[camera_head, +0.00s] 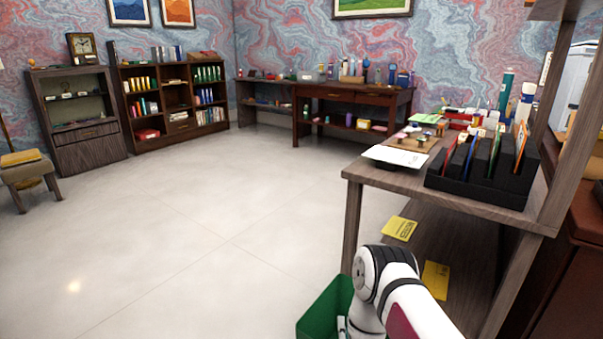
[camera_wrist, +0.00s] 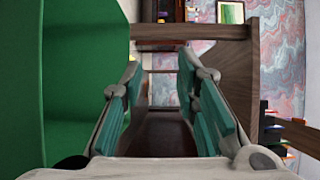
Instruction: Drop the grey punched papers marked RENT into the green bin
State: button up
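The green bin (camera_head: 322,312) stands low at the bottom of the head view, partly hidden by my arm. Its green wall (camera_wrist: 85,70) fills the left of the wrist view. My gripper (camera_wrist: 160,78) is open, with its teal pads apart and nothing between them. It is close beside or at the bin; I cannot tell whether any of it is inside. In the head view my arm hides most of the gripper. No grey punched papers marked RENT can be made out. Pale sheets (camera_head: 393,156) lie on the desk top, their marking unreadable.
The wooden desk (camera_head: 385,178) carries a black file rack (camera_head: 480,190) at its right front. Yellow papers (camera_head: 400,228) and another yellow piece (camera_head: 435,278) lie on its lower shelf. Open floor (camera_head: 200,220) spreads to the left. Shelves (camera_head: 172,95) stand along the far wall.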

jog(key=shift+s+a+r, duration=0.1)
jog(key=shift+s+r, duration=0.05)
jog(key=shift+s, duration=0.95)
jog(key=shift+s+a+r, duration=0.1)
jog(key=shift+s, duration=1)
